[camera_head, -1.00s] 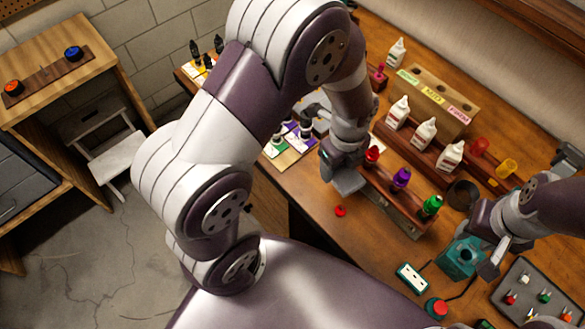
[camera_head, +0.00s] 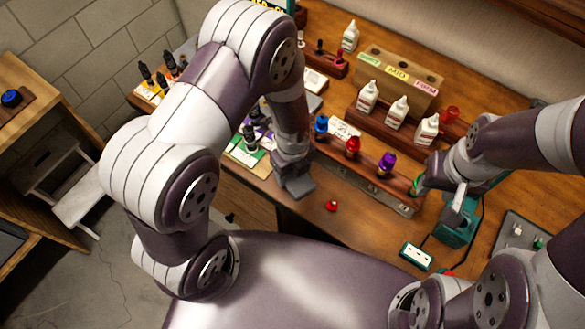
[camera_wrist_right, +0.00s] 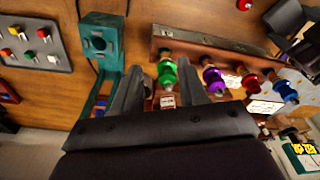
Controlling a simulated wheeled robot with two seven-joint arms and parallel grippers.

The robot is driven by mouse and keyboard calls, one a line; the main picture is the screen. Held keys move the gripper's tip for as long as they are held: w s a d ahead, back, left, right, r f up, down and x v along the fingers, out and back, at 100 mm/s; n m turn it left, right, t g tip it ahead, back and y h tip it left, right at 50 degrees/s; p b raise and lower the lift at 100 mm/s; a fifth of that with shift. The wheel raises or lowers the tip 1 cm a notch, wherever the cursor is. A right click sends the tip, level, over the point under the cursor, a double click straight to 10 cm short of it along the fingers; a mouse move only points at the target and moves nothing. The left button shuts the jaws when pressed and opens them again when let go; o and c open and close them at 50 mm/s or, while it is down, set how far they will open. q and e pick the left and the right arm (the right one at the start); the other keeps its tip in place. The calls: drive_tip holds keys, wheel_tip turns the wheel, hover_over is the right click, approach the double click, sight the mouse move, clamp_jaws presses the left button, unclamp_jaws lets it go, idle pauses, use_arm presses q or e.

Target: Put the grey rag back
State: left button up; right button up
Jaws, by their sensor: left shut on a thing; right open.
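I cannot make out the grey rag for certain in either view. My left gripper (camera_head: 297,183) hangs over the table's front edge, left of the bottle rack. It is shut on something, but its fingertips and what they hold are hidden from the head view. My right gripper (camera_head: 438,188) is open at the right end of the rack, close by the green bottle (camera_head: 415,186). In the right wrist view its open fingers (camera_wrist_right: 162,78) frame the green bottle (camera_wrist_right: 167,74); whether they touch it, I cannot tell.
Blue (camera_head: 321,125), red (camera_head: 353,146) and purple (camera_head: 387,163) bottles stand in the rack (camera_head: 365,190). A small red piece (camera_head: 331,205) lies in front. White bottles (camera_head: 397,112) stand behind. A white-topped box (camera_head: 416,256) lies near the front.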

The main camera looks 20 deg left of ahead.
use_arm(q)
drive_tip(key=shift+d+f, duration=0.15)
drive_tip(key=o, duration=1)
drive_tip(key=shift+o, duration=0.5)
drive_tip(key=shift+s+a, duration=0.1)
drive_tip(key=shift+a, duration=0.1)
drive_tip(key=shift+d, duration=0.15)
